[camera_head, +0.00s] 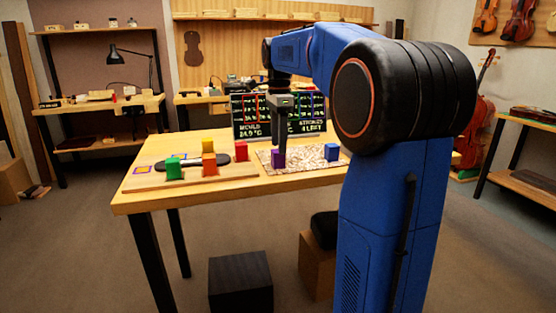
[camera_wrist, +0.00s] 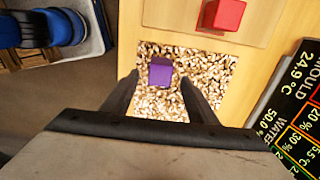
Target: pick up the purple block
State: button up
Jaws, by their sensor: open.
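The purple block (camera_head: 278,159) sits on the speckled mat (camera_head: 310,158) on the wooden bench. In the wrist view the purple block (camera_wrist: 160,72) lies on the mat (camera_wrist: 214,70), ahead of and between the two dark fingers. My gripper (camera_head: 280,142) points down over the block in the head view. It is open, with the fingers (camera_wrist: 161,80) spread either side of the block in the wrist view. I cannot tell whether they touch it.
A blue block (camera_head: 332,152) stands at the mat's right. A red block (camera_head: 241,150) is left of the mat. A green block (camera_head: 174,168) and an orange block (camera_head: 209,164) stand farther left. A dark display (camera_head: 250,118) stands behind the mat. The bench's front edge (camera_head: 230,191) is clear.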

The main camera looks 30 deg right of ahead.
aim_at(278, 155)
jog(key=shift+a+f, duration=0.1)
jog(key=shift+f, duration=2.45)
jog(key=c, duration=1.1)
